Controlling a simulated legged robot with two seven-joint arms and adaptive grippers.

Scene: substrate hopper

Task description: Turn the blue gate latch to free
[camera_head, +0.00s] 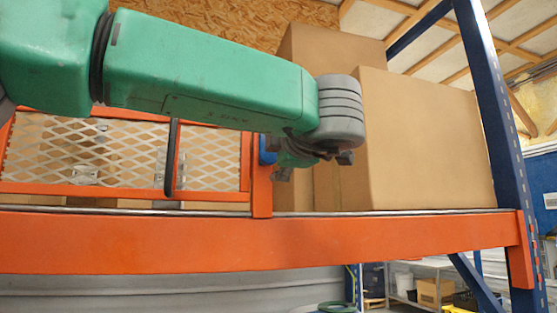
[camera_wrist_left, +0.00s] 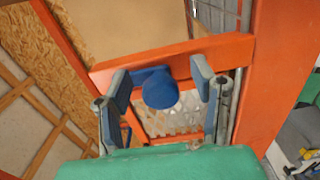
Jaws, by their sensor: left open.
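The blue gate latch (camera_head: 267,150) shows as a small blue patch beside the orange end post of the mesh gate (camera_head: 210,158), partly hidden by my gripper. In the left wrist view the latch (camera_wrist_left: 161,92) has a round blue knob, with a blue bar reaching left along the orange gate frame (camera_wrist_left: 190,54). My left gripper (camera_head: 298,160) is at the gate's right end, close to the latch. In the wrist view its two blue-padded fingers (camera_wrist_left: 160,74) are open, one on each side of the knob, with visible gaps. My right gripper is out of view.
Large cardboard boxes (camera_head: 425,140) stand right behind my left gripper. An orange beam (camera_head: 380,245) runs along the front below the gate. A blue rack upright (camera_head: 490,110) stands at the right. More shelving (camera_head: 415,280) is in the background.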

